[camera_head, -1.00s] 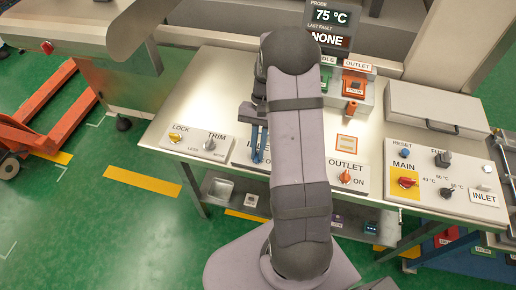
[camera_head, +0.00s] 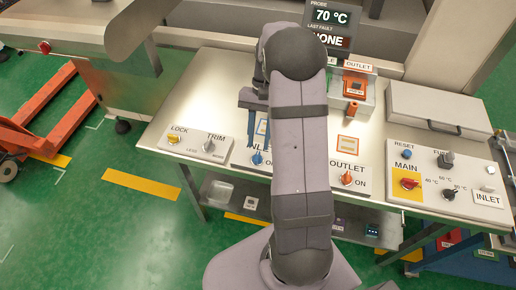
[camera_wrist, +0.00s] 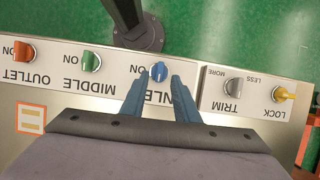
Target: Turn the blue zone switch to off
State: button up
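The blue zone switch (camera_head: 257,158) is a small round knob on the white INLET panel, at the panel's near part. In the wrist view the blue knob (camera_wrist: 159,71) has an "ON" label at its left and its grip stands roughly upright in the picture. My gripper (camera_head: 253,139) is open and empty, its two blue fingers apart. In the wrist view the fingertips of my gripper (camera_wrist: 159,83) lie either side of the knob's lower edge, without visible contact. The fingers cover part of the "INLET" label. In the head view my arm hides the panel's right part.
The green MIDDLE knob (camera_wrist: 91,62) and orange OUTLET knob (camera_wrist: 25,49) share the row. The TRIM knob (camera_head: 209,146) and yellow LOCK knob (camera_head: 175,138) are on the other side. A red MAIN switch (camera_head: 409,183) is at right. The probe display (camera_head: 334,15) reads 70 °C.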

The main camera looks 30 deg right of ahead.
jog(key=shift+b+v, duration=0.35)
jog(key=shift+v, duration=1.2)
jog(key=s+a+f+n+t+h, duration=0.2)
jog(key=s+a+n+t+h, duration=0.1)
jog(key=s+a+n, duration=0.6)
jog(key=s+a, duration=0.4)
jog(key=s, duration=0.1)
jog(key=shift+a+f, duration=0.2)
jog(key=shift+a, duration=0.05)
